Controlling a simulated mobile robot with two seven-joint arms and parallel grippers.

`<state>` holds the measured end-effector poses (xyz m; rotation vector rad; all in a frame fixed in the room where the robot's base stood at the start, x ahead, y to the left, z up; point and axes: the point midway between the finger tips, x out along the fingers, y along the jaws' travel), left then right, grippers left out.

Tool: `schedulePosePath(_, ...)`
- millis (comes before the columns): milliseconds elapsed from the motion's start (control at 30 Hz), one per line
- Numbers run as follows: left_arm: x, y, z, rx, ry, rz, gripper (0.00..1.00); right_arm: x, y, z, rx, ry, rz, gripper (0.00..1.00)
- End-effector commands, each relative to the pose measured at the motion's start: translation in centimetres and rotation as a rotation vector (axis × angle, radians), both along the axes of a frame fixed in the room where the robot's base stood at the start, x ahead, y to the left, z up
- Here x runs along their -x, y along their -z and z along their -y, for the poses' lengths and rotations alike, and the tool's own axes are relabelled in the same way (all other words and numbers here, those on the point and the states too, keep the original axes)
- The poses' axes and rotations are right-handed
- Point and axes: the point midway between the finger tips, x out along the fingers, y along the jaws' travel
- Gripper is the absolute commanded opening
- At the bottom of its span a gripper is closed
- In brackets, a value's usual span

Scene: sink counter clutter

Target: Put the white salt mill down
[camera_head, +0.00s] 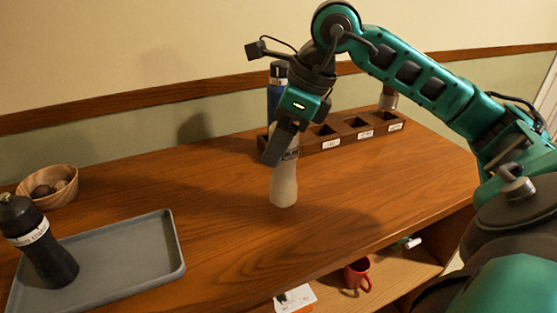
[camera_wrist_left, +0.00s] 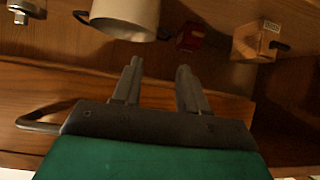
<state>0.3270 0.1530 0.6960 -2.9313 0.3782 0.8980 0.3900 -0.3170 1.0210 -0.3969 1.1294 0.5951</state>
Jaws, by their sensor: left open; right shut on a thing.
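The white salt mill (camera_head: 284,186) is upright over the wooden counter, in front of the rack. My right gripper (camera_head: 282,146) is shut on its upper part from above, and the gripper hides its top. I cannot tell whether its base touches the counter. The dark wooden rack (camera_head: 307,146) has labelled compartments along its front. A blue mill (camera_head: 276,95) stands at its left part, behind my gripper, and a metal-topped mill (camera_head: 388,98) at its right end. Some compartments between look empty. My left gripper (camera_wrist_left: 158,68) is open and empty in the left wrist view.
A grey tray (camera_head: 150,240) with a black mill (camera_head: 40,245) and a wooden bowl (camera_head: 62,195) are at left. A red mug (camera_head: 357,275) is on the shelf below. The middle counter is clear.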

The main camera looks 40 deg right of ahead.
Motion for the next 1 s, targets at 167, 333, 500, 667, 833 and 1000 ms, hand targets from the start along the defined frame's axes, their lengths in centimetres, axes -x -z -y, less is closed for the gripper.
schedulePosePath(167,-0.1,0.9,0.2,0.003,0.005,-0.003,0.43,0.0,2.8,0.0,0.001,0.001,-0.003,0.0)
schedulePosePath(333,-0.4,0.3,0.3,0.003,0.008,0.002,0.43,0.0,3.0,0.0,0.0,0.0,0.001,0.0)
schedulePosePath(500,-0.6,0.1,0.3,0.004,0.007,0.011,0.43,0.0,3.0,0.0,0.0,0.0,0.0,0.0)
schedulePosePath(667,-0.6,0.4,0.3,0.006,0.007,0.011,0.43,0.0,3.3,0.0,0.0,0.0,-0.001,0.64)
schedulePosePath(833,-0.5,0.4,0.3,0.006,0.007,0.009,0.43,0.0,3.3,0.0,0.0,0.0,-0.001,0.8)
schedulePosePath(1000,-0.3,0.7,0.3,0.005,0.007,0.002,0.43,0.0,3.3,0.0,0.0,0.001,-0.002,0.84)
